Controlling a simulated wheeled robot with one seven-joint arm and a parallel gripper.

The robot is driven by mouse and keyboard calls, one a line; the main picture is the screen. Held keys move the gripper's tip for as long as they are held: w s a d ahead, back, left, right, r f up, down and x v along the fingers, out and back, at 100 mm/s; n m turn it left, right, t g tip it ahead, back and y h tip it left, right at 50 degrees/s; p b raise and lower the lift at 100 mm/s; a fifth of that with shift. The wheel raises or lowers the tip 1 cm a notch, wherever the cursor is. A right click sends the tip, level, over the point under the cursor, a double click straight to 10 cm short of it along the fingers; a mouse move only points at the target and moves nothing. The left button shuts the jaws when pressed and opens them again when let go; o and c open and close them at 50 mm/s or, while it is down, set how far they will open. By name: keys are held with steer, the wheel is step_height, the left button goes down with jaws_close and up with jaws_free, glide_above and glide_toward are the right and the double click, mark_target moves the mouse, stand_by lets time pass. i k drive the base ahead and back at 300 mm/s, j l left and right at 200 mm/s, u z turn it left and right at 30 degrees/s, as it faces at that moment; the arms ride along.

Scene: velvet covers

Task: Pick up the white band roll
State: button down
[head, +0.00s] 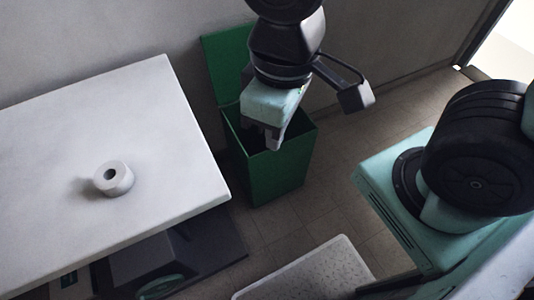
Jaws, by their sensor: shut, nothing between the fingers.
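The white band roll (113,179) stands on the white table (60,130), with its round hole facing up. It is apart from the table's edges. My gripper (272,146) points down over the green bin, to the right of the table and of the roll. Its fingers are shut and nothing shows between them. The gripper and the roll are well apart.
The green bin (279,178) with its raised lid (226,58) stands between the table and the open floor (330,190). A white perforated tray (310,275) is at the bottom. Dark items sit under the table. The tabletop around the roll is clear.

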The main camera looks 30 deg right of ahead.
mark_target(113, 179)
steer(key=i+l+u, duration=0.15)
steer(key=u, duration=0.5)
